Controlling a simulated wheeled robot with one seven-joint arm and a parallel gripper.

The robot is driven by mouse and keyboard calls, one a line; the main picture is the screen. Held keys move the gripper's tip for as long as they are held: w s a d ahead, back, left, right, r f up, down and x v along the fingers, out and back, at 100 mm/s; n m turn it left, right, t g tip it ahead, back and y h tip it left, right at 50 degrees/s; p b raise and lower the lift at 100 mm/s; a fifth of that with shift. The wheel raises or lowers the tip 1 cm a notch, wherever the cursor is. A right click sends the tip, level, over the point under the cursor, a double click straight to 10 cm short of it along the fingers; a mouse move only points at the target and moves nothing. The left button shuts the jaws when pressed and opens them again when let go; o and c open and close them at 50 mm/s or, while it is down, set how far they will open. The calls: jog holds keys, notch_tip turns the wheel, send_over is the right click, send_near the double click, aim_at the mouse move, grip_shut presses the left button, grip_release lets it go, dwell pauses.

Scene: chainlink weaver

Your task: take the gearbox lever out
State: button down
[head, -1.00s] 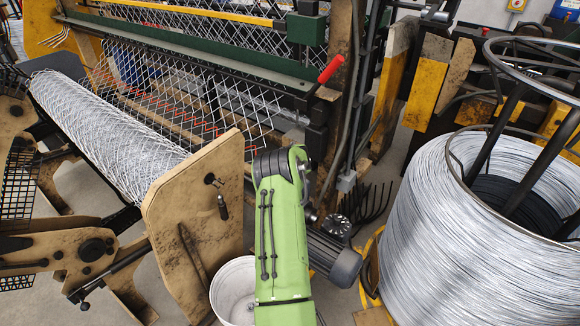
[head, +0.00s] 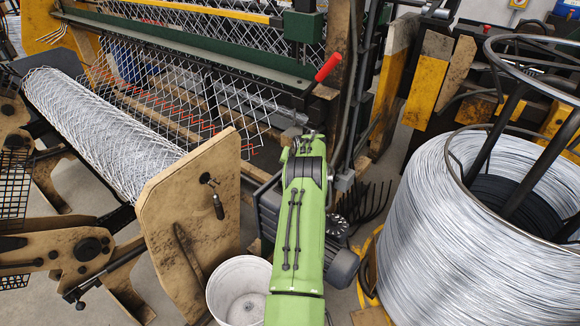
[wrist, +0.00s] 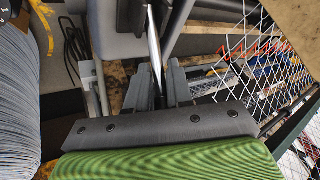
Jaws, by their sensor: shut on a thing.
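My gripper (wrist: 158,88) shows in the wrist view with its two dark fingers closed around a bright, thin metal rod, which I take to be the gearbox lever (wrist: 154,48). In the head view my green arm covers most of the gripper and the held rod. A dark ribbed housing (head: 268,208), which may be the gearbox, shows partly behind the arm, with a rounded motor (head: 341,266) to its right.
A red-handled lever (head: 328,67) sticks up on the machine post above my arm. A wooden side plate (head: 185,225) and a white bucket (head: 219,294) stand to the left. A large wire coil (head: 450,230) fills the right. Woven mesh (head: 210,105) hangs behind.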

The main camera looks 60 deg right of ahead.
jog(key=shift+d+r, duration=0.4)
jog(key=shift+r, duration=0.15)
jog(key=c, duration=1.4)
grip_release()
jog(key=o, duration=0.4)
jog(key=shift+d+f, duration=0.1)
jog(key=shift+f, duration=0.2)
jog(key=p+v, duration=0.1)
jog(key=v, duration=1.4)
jog(key=shift+s+a+r, duration=0.2)
jog(key=shift+a+r, duration=0.05)
jog(key=shift+a, duration=0.1)
